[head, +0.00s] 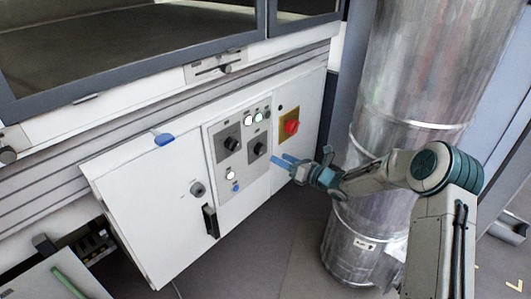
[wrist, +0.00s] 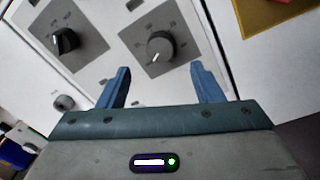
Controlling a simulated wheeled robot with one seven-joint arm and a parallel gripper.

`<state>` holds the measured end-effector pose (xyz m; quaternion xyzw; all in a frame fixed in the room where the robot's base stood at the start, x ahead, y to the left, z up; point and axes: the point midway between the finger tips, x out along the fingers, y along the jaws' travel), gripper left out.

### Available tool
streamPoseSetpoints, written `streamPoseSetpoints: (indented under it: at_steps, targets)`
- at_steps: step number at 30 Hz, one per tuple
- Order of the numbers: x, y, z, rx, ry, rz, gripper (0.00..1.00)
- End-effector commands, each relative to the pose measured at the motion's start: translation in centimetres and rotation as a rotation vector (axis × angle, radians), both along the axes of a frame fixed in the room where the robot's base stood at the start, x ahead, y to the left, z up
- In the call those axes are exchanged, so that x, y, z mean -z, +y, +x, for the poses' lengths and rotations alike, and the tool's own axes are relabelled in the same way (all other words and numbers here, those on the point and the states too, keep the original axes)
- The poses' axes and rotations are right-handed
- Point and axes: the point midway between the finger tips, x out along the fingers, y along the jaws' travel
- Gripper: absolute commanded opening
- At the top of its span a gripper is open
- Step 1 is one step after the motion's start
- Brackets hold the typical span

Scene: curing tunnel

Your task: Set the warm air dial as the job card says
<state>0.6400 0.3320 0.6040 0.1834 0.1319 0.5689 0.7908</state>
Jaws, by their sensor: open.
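Two dark dials on grey square plates sit on the white control panel. The right, lower dial (head: 259,149) also shows in the wrist view (wrist: 160,47), with scale marks around it and a light pointer line. The left, upper dial (head: 231,143) is at upper left in the wrist view (wrist: 66,41). My gripper (head: 278,161) is open and empty, just in front of the panel at the lower right dial. In the wrist view its blue fingers (wrist: 161,78) are spread below that dial, apart from it. The labels are too small to read, and I cannot make out a job card.
A red switch on a yellow plate (head: 291,127) is right of the dials. Indicator lamps (head: 256,115) are above, and a white and a blue button (head: 235,188) below. A black handle (head: 210,220) is on the cabinet door.

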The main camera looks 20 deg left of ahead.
Motion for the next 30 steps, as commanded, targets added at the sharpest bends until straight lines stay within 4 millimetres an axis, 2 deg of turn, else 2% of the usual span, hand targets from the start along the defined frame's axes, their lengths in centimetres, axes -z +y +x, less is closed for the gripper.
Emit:
streamPoseSetpoints:
  at_steps: [3, 9, 15, 23, 25, 28, 30]
  targets:
    - [0.2, 2.6, 0.7, -0.004, -0.001, 0.002, 0.6]
    - [0.1, 5.7, 1.6, -0.005, -0.001, 0.001, 0.6]
    - [0.0, 7.1, 2.0, -0.006, 0.001, 0.001, 0.6]
    - [0.0, 7.1, 2.0, -0.005, 0.001, 0.001, 0.6]
    - [0.0, 7.1, 2.0, -0.005, 0.001, 0.001, 0.46]
    - [0.0, 7.1, 2.0, -0.005, 0.001, 0.001, 0.18]
    - [0.0, 7.1, 2.0, -0.005, 0.001, 0.001, 0.15]
